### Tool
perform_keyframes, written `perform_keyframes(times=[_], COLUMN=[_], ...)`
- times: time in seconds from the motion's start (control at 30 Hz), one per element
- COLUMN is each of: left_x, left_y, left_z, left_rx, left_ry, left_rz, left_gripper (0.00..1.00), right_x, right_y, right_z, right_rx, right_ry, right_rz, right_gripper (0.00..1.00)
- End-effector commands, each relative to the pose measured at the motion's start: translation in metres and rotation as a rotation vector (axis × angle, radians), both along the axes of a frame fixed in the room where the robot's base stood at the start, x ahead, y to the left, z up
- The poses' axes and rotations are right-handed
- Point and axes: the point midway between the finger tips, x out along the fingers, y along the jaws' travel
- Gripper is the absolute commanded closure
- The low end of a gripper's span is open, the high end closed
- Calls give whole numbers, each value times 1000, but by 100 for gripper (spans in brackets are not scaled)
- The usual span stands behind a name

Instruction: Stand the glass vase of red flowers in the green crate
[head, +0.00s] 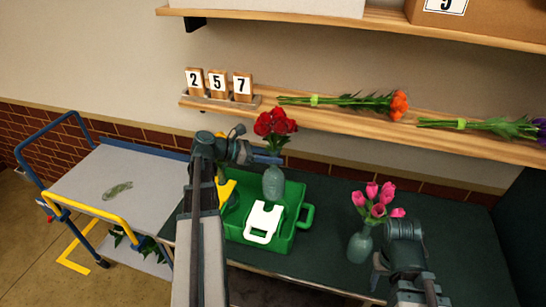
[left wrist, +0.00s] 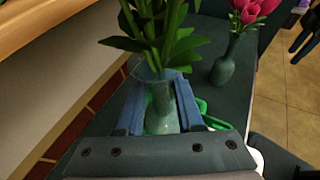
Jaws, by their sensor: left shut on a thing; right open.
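The glass vase (head: 273,184) holds red flowers (head: 273,124) and is upright. It shows over the back part of the green crate (head: 306,214); I cannot tell whether its base touches the crate floor. My left gripper (head: 268,159) is shut on the vase near its neck. In the left wrist view the vase (left wrist: 161,115) sits between the blue fingers (left wrist: 160,105), with green leaves above it and the flower heads out of frame. My right gripper (head: 377,270) is open and empty, beside the vase of pink tulips (head: 360,246).
The crate also holds a white item (head: 263,222) and a yellow item (head: 226,189), partly behind my left arm. The pink tulip vase stands on the dark table (head: 460,235), right of the crate. A shelf (head: 330,123) with orange flowers (head: 398,105) runs behind. A trolley (head: 100,180) stands left.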

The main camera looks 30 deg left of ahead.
Motion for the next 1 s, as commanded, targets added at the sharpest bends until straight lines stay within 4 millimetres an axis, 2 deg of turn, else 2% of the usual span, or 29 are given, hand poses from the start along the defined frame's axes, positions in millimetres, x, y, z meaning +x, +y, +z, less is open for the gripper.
perform_keyframes(times=[1.0], left_x=[0], left_y=[0], left_z=[-53], left_rx=[-2], left_ry=[-2], left_rz=[0], left_gripper=[100], right_x=[0], right_y=[0], right_z=[-53], right_rx=[0], right_ry=[0], right_rz=[0], right_gripper=[50])
